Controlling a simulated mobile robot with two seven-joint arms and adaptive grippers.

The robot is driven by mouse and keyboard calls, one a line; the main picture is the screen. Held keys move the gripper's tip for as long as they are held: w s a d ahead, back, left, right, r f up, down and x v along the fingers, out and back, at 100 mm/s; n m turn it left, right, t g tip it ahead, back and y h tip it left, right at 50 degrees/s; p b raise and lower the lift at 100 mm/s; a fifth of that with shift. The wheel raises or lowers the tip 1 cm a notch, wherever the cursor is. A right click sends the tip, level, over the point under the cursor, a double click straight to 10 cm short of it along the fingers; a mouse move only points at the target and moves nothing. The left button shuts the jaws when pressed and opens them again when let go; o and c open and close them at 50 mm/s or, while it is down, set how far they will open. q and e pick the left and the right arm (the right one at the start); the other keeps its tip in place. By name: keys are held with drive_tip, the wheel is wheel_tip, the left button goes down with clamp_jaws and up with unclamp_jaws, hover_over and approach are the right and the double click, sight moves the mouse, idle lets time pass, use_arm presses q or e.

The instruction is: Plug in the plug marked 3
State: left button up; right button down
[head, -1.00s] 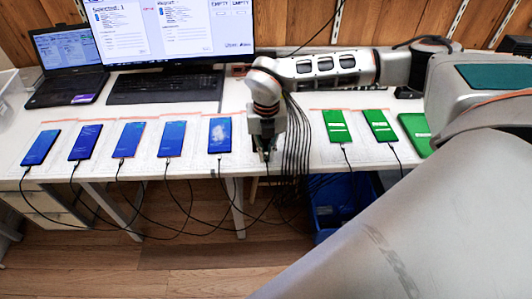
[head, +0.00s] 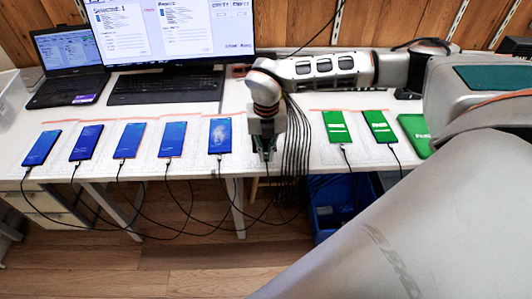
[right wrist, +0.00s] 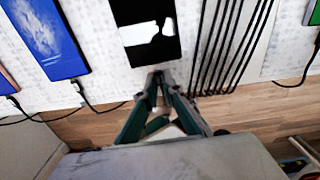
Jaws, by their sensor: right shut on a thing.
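My right gripper (head: 265,156) is at the desk's front edge, pointing down. The right wrist view shows its fingertips (right wrist: 158,77) closed together just in front of the lower end of a black phone (right wrist: 146,28) with white patches on its screen. The thing between the fingertips is small and mostly hidden; a plug end with its cable fits there, but I cannot read a 3 on it. I cannot tell whether it touches the phone's port. In the head view the gripper covers that phone. My left gripper is not in view.
Several blue phones (head: 128,140) with cables lie to the left, green phones (head: 338,126) to the right. A bundle of black cables (head: 296,140) hangs just right of my gripper. A laptop (head: 70,66), keyboard (head: 166,87) and monitor (head: 180,28) stand behind. A blue bin (head: 335,215) is under the desk.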

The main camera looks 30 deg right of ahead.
sight(266, 158)
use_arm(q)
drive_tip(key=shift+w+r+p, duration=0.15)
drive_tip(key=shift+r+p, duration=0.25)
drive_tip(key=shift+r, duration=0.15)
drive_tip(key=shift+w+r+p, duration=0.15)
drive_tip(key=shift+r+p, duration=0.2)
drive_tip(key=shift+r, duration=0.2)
use_arm(e)
drive_tip(key=shift+w+d, duration=0.15)
drive_tip(key=shift+w, duration=0.2)
idle(2.2)
drive_tip(key=c, duration=2.1)
unclamp_jaws()
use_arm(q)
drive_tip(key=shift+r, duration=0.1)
use_arm(e)
drive_tip(key=shift+r, duration=0.1)
